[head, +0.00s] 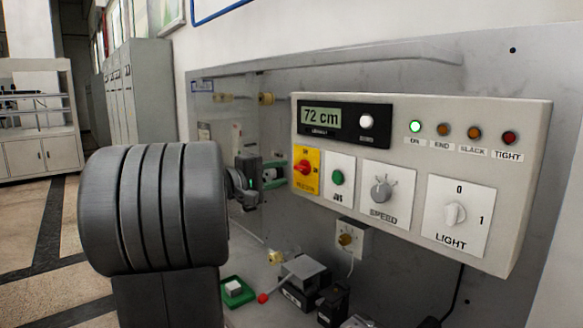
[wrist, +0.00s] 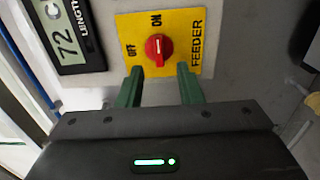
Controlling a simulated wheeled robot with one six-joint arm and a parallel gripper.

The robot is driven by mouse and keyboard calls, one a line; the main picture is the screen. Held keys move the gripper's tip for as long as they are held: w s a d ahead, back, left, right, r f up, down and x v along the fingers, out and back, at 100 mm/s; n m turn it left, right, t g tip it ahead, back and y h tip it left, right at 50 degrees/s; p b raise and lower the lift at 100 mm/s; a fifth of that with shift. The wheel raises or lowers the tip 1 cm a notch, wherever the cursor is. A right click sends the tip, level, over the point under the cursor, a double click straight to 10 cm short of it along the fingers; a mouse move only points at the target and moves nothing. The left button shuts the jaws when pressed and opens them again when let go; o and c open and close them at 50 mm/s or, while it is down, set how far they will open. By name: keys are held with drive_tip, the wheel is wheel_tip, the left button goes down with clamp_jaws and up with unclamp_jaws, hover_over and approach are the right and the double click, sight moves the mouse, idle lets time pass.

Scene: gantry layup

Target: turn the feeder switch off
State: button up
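The feeder switch is a red rotary knob (wrist: 159,47) on a yellow plate (wrist: 190,22) marked OFF, ON and FEEDER. In the wrist view its pale pointer mark points up at ON, with OFF to the left. In the head view the knob (head: 303,167) is at the left end of the control panel. My gripper (wrist: 160,70) is open, its two green fingers apart and empty, with tips just below the knob in the wrist view. In the head view my gripper (head: 276,174) is just left of the yellow plate. Whether a fingertip touches the plate cannot be told.
The panel box (head: 400,140) also holds a display reading 72 cm (head: 321,116), a green JOG button (head: 338,178), a SPEED dial (head: 380,190) and a LIGHT switch (head: 454,213). The ON lamp (head: 415,127) glows green. A small dial box (head: 347,239) and dark devices sit below.

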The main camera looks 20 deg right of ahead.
sight(298, 169)
drive_tip(key=x, duration=0.5)
drive_tip(key=shift+s+p, duration=0.15)
drive_tip(key=shift+p, duration=0.25)
clamp_jaws()
